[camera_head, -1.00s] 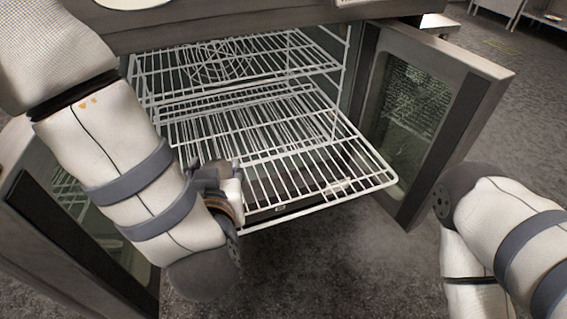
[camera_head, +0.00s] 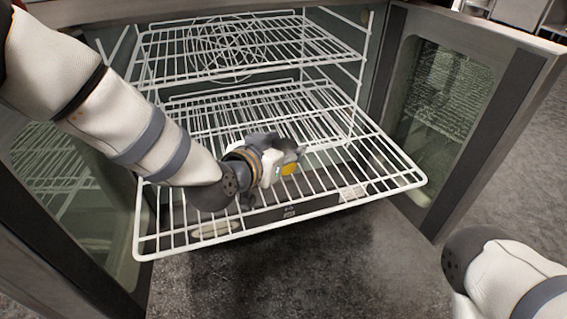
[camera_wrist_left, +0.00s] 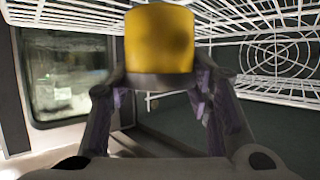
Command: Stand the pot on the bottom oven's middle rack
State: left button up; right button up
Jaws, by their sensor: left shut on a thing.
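My left gripper (camera_head: 292,156) is shut on a yellow pot (camera_head: 289,168). In the head view, only a small part of the pot shows beside the fingers. In the left wrist view, the pot (camera_wrist_left: 160,40) is a rounded yellow shape, dark at its lower end, between the fingers (camera_wrist_left: 160,88). The gripper and pot are over the pulled-out wire rack (camera_head: 400,181) of the oven, near its front middle. Whether the pot touches the rack is hidden. My right gripper is not in view; only part of the right arm shows.
Another wire rack (camera_head: 160,70) lies above and further back, before a round fan guard (camera_head: 222,45). The open right door (camera_head: 490,110) and left door (camera_head: 60,190) flank the opening. The pulled-out rack's right side is clear.

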pick_arm(q)
jog(key=shift+w+d+f, duration=0.1)
jog(key=shift+w+f, duration=0.2)
jog(key=shift+f, duration=0.1)
jog(key=shift+w+f+b, duration=0.1)
jog(key=shift+f+b, duration=0.35)
jog(key=shift+f, duration=1.05)
jog(key=shift+f, duration=0.15)
jog(key=o, duration=1.2)
jog(key=shift+o, duration=0.2)
jog(key=shift+r, duration=0.3)
jog(key=p+v, duration=0.2)
jog(key=v, duration=1)
jog(key=shift+f+p, duration=0.2)
jog(key=shift+p, duration=0.15)
